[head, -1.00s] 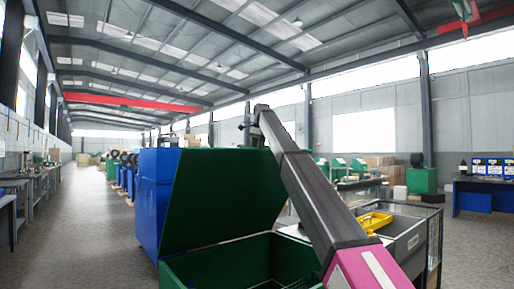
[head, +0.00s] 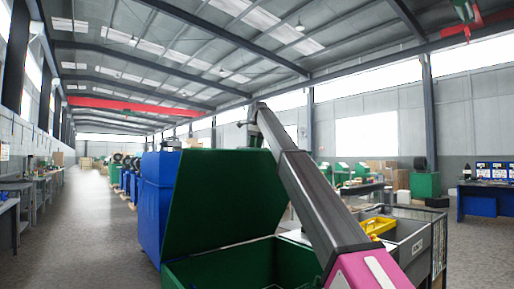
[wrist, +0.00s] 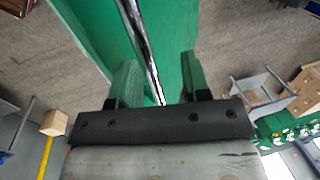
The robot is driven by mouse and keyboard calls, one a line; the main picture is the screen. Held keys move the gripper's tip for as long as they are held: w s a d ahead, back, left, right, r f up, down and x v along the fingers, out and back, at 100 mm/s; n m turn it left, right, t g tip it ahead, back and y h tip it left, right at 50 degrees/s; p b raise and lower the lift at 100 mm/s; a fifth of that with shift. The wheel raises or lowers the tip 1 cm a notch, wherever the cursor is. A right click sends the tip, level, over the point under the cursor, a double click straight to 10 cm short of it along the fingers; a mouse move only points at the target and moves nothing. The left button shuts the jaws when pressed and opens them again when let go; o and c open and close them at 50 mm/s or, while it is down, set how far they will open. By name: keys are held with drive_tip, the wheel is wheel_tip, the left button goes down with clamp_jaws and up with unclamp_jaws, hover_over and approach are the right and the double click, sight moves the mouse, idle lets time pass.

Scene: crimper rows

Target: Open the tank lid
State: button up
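The green tank lid (head: 222,200) stands raised and tilted, with the green tank body (head: 262,268) below it, its top open. My arm reaches over the tank, and its far end is up near the lid's upper right corner in the head view. In the wrist view my gripper (wrist: 158,75) has its two fingers well apart.
A blue cabinet (head: 158,195) stands just left of the lid. A grey bin (head: 412,232) with a yellow item (head: 377,226) is right of the tank, close to my arm. The aisle floor (head: 85,230) at the left is clear.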

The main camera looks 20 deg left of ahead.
drive_tip(key=w+a+r, duration=0.3)
drive_tip(key=a+r, duration=0.1)
drive_tip(key=r, duration=0.1)
idle(0.8)
